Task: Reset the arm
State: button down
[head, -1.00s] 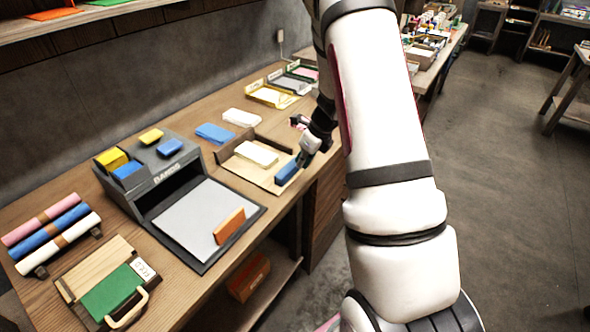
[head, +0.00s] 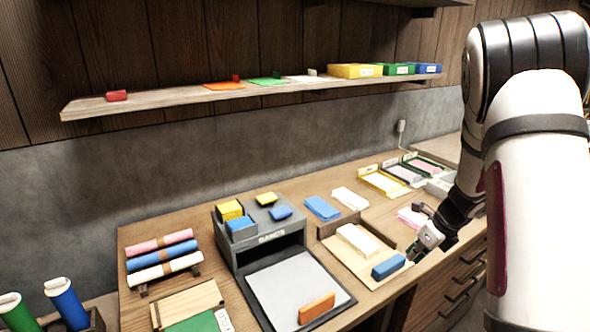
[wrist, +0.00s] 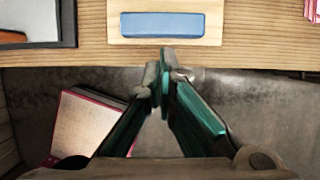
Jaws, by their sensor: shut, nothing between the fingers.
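My gripper (head: 424,246) is at the front edge of the workbench, just right of a blue block (head: 389,267). In the wrist view my gripper (wrist: 164,65) has its fingertips together with nothing between them. They point at the bench edge, short of the blue block (wrist: 162,24), which lies on a pale wooden board (wrist: 213,36). My white arm (head: 530,180) rises on the right side of the head view and hides part of the bench behind it.
The workbench (head: 140,240) holds a grey stand (head: 262,241) with blocks, a dark-edged board (head: 295,285) with an orange block (head: 316,308), and rolls (head: 163,255). A shelf (head: 150,104) hangs above. Beneath the bench edge, a pink-edged white item (wrist: 85,125) shows.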

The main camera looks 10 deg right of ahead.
jog(key=s+a+r+n+y, duration=0.1)
jog(key=s+a+r+n, duration=0.3)
jog(key=a+r+n, duration=0.4)
jog(key=s+a+r+n, duration=0.3)
jog(key=a+r+n, duration=0.3)
jog(key=a+r, duration=0.3)
jog(key=s+a+r+n+h, duration=0.1)
jog(key=s+a+r+n, duration=0.2)
jog(key=s+n, duration=0.6)
jog(key=s+a+r+n+h, duration=0.1)
jog(key=s+a+r+n, duration=0.2)
jog(key=s+n, duration=0.5)
jog(key=s, duration=0.3)
jog(key=shift+r+n+h, duration=0.2)
jog(key=shift+n+h, duration=0.2)
